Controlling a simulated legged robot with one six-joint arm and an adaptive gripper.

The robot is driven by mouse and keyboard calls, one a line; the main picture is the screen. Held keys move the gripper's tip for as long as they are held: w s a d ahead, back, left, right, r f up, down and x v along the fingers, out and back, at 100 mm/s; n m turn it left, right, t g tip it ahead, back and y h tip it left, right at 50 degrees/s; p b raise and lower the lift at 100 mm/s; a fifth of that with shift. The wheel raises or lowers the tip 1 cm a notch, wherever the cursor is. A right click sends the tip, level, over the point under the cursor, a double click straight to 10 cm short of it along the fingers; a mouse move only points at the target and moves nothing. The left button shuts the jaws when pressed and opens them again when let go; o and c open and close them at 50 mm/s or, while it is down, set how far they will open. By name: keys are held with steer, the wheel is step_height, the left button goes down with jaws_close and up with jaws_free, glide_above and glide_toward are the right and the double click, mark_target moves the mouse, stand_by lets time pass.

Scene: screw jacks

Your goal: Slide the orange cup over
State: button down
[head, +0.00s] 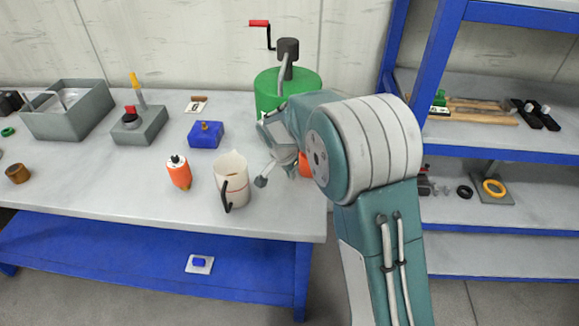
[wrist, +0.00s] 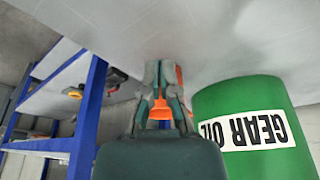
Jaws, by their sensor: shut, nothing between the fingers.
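The orange cup (head: 304,165) shows only as a small orange patch on the bench, mostly hidden behind my arm in the head view. In the wrist view, orange (wrist: 180,78) shows beside and between my fingers. My gripper (head: 275,174) is low over the bench, close beside the cup; I cannot tell whether they touch. In the wrist view my gripper (wrist: 163,70) is shut, with nothing held, its fingers pointing towards the bench top.
A green gear oil drum (head: 268,92) with a red-handled crank stands behind my gripper. A white jug (head: 232,180) and an orange bottle (head: 178,174) stand to the left. A blue block (head: 206,135) sits farther back. A blue-framed shelf (head: 480,150) is at right.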

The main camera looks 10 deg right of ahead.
mark_target(305, 175)
steer(key=x, duration=0.5)
steer(key=shift+f, duration=0.1)
steer(key=shift+w+d+r, duration=0.25)
steer(key=shift+w+d, duration=0.6)
steer(key=shift+w, duration=0.15)
steer(key=shift+w+d, duration=0.45)
steer(key=shift+w+d, duration=0.7)
steer(key=shift+w, duration=0.1)
steer(key=shift+r, duration=0.1)
